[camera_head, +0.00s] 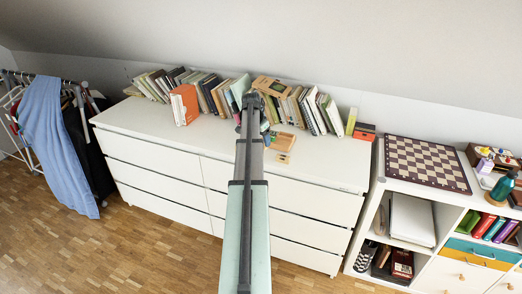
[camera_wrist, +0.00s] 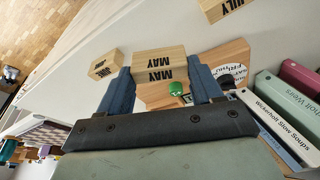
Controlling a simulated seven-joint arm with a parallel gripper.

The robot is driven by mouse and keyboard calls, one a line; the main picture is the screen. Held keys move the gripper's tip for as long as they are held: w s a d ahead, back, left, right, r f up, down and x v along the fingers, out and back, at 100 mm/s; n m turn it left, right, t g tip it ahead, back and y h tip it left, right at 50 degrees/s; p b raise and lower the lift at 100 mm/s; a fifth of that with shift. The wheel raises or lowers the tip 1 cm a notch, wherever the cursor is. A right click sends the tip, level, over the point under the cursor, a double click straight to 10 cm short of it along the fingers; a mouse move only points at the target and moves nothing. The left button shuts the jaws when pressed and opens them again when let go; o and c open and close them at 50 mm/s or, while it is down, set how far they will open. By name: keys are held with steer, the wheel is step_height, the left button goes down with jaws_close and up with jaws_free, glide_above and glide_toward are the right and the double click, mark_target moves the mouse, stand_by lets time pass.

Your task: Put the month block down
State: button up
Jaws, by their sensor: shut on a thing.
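The block sits between the two blue fingers. Just beyond and beside it is a wooden perpetual calendar (camera_wrist: 236,52) with a round day dial, partly hidden by the right finger. A green ball (camera_wrist: 177,89) shows below the block. In the head view my gripper (camera_head: 252,104) is above the white dresser top, and my arm hides the held block. Whether the block touches anything below cannot be told.
A JUNE block (camera_wrist: 104,65) lies left of the gripper and a JULY block (camera_wrist: 222,9) lies beyond it. A row of books (camera_head: 312,110) lines the back of the dresser (camera_head: 150,122). Its left front top is clear. A chessboard (camera_head: 425,163) lies on the right shelf.

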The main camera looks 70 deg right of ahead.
steer(key=shift+f, duration=2.6)
steer(key=shift+f, duration=0.15)
steer(key=o, duration=1)
steer(key=shift+o, duration=0.2)
steer(key=v, duration=1.2)
steer(key=shift+w, duration=0.1)
